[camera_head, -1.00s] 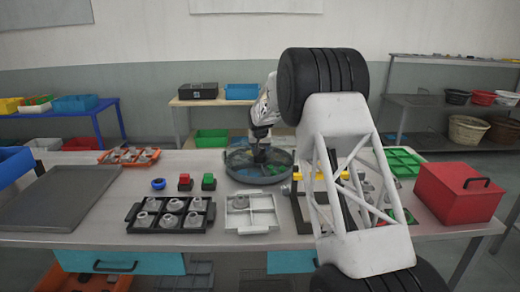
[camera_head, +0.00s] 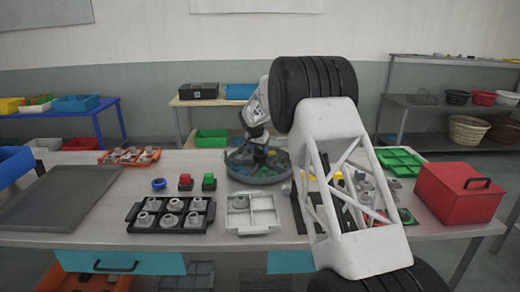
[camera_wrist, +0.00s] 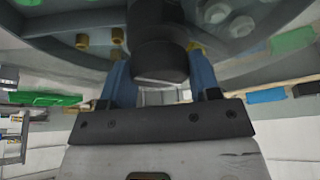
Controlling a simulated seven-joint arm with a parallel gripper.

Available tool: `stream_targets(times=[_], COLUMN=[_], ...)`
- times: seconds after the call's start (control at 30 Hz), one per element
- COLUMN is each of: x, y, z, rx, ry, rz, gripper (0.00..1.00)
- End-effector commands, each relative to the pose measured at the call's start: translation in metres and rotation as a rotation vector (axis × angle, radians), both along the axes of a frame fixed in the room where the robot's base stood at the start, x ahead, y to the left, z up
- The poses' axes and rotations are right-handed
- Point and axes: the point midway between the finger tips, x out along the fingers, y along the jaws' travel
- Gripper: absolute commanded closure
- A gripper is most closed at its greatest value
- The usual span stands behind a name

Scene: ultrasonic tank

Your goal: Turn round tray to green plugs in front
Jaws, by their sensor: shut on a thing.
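The round grey tray (camera_head: 238,177) stands on the bench, centre back, in the head view. Small green patches show in it, but its plugs are too small there to sort into places. My gripper (camera_head: 260,154) reaches down to its middle. In the wrist view the blue fingers of my gripper (camera_wrist: 161,78) are shut on a dark round knob (camera_wrist: 158,60) at the tray's centre. Brass plugs (camera_wrist: 117,36) and pale grey plugs (camera_wrist: 240,26) sit around the knob. Green parts (camera_wrist: 292,40) show at the upper right. My arm hides the tray's far side.
In front stand a black tray (camera_head: 211,221) of grey parts and a pale divided tray (camera_head: 252,230). A blue ring (camera_head: 159,184), a red block (camera_head: 185,182) and a green block (camera_head: 208,182) stand left. A red box (camera_head: 459,192) is at right.

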Motion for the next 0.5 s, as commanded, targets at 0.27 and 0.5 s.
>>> stream_targets(times=[0.27, 0.5], x=[0.0006, 0.0007], y=[0.0004, 0.0005], z=[0.0008, 0.0006], rx=[0.000, 0.000], ry=[-0.001, 0.000], rz=[-0.131, -0.217], gripper=[0.86, 0.86])
